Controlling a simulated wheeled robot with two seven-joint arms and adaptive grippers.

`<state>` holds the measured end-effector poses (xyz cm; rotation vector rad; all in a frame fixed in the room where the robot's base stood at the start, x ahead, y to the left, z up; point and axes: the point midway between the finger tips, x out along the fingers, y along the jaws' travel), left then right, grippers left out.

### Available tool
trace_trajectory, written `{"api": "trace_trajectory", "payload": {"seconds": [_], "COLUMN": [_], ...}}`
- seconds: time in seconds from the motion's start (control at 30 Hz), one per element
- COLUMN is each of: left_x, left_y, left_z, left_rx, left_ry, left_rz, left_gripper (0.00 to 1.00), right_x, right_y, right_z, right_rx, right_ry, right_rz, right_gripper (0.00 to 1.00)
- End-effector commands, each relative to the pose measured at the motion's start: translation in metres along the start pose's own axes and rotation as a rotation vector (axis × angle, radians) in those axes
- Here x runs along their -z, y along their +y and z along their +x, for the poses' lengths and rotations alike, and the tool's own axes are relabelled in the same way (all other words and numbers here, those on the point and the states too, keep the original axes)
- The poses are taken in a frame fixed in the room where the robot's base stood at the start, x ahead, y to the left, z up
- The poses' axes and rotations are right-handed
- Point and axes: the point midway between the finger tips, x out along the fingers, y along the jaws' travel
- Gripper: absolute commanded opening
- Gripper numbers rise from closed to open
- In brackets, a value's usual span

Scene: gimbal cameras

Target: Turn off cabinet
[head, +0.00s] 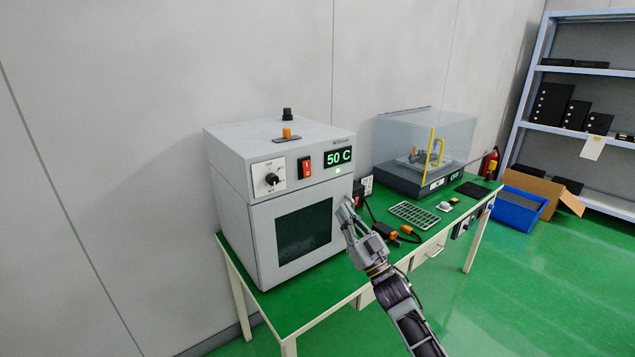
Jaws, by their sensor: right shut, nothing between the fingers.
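The cabinet (240,212) is a grey box with a dark window in its front door, standing on the left of the green-topped table. Its upper front panel has a black dial (271,179), a red rocker switch (305,167) and a display (337,157) lit with "50 C" in green. A small green light shows below the display. My right gripper (347,214) is shut and empty at the right edge of the cabinet's door, below the display. I cannot tell whether it touches the door. My left gripper is out of view.
A device with a clear cover (440,135) stands at the back right of the table (300,307). A metal rack (413,214) and cables with orange connectors (407,231) lie nearer. A cardboard box (535,183), a blue bin (515,208) and shelving (600,136) stand at the right.

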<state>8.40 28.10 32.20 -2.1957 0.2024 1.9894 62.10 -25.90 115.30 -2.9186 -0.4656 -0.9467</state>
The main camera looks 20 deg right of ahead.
Motion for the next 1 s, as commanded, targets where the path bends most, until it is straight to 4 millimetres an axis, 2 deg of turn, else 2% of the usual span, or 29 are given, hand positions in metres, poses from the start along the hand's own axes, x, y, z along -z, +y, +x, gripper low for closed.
{"api": "trace_trajectory", "payload": {"seconds": [0.27,0.67,1.0], "left_x": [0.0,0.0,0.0], "left_y": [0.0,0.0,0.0], "left_z": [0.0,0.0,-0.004], "left_rx": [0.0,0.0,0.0], "left_ry": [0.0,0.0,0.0], "left_rz": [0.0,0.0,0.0], "left_gripper": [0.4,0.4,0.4], "right_x": [0.003,0.003,0.004], "right_y": [-0.002,-0.002,-0.002], "right_z": [0.0,0.001,0.015], "right_rx": [0.008,0.008,0.008], "right_ry": [0.012,0.011,0.013], "right_rz": [0.071,0.075,0.074], "right_gripper": [0.0,0.0,0.0]}}
